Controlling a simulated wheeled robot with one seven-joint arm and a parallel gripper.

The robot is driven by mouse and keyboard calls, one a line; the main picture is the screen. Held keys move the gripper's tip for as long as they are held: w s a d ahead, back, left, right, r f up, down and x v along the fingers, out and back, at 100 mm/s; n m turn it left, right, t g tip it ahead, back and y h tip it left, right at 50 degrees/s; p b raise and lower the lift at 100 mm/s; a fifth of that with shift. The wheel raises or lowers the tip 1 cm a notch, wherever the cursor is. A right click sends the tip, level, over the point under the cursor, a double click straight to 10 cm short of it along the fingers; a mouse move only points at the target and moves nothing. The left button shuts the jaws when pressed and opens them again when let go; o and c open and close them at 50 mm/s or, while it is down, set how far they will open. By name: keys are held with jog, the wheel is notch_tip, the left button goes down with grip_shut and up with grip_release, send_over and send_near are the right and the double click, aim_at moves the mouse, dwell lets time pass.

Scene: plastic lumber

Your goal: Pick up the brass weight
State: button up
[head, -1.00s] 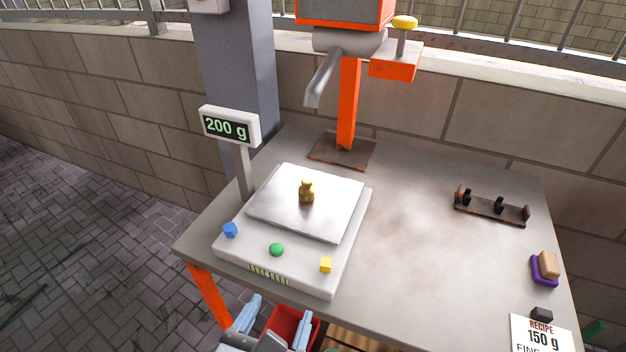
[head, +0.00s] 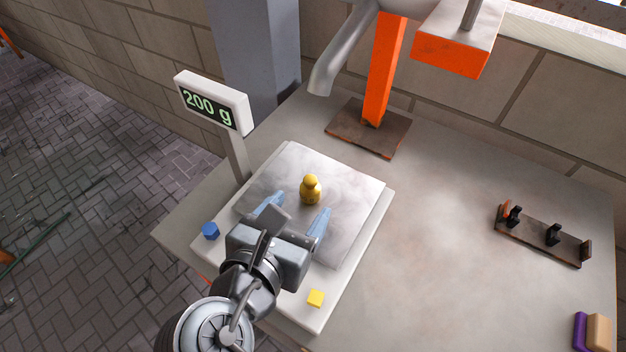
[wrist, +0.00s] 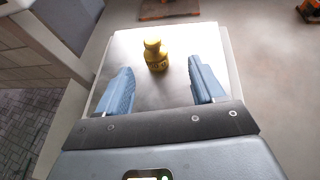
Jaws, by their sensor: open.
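The brass weight (head: 311,189) stands upright on the steel pan (head: 350,225) of the scale, and the scale's display (head: 211,103) reads 200 g. My gripper (head: 298,204) is open over the front part of the pan, its two blue fingers apart, with nothing between them. The weight is just beyond the fingertips, apart from them. In the wrist view the weight (wrist: 156,56) shows ahead of the gap between the fingers (wrist: 160,64), roughly centred. My gripper and arm hide part of the scale's front.
An orange post (head: 385,70) on a rusty base plate, with a grey spout (head: 338,55), stands behind the scale. A small rack (head: 543,236) and a purple and tan block (head: 592,333) lie at the right. The table between is clear.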

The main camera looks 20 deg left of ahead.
aim_at(307, 194)
jog(key=shift+a+x, duration=0.15)
jog(key=shift+x, duration=1.25)
jog(key=shift+a+x, duration=0.15)
jog(key=shift+x, duration=1.25)
jog(key=shift+s, duration=0.1)
jog(key=shift+c, duration=0.5)
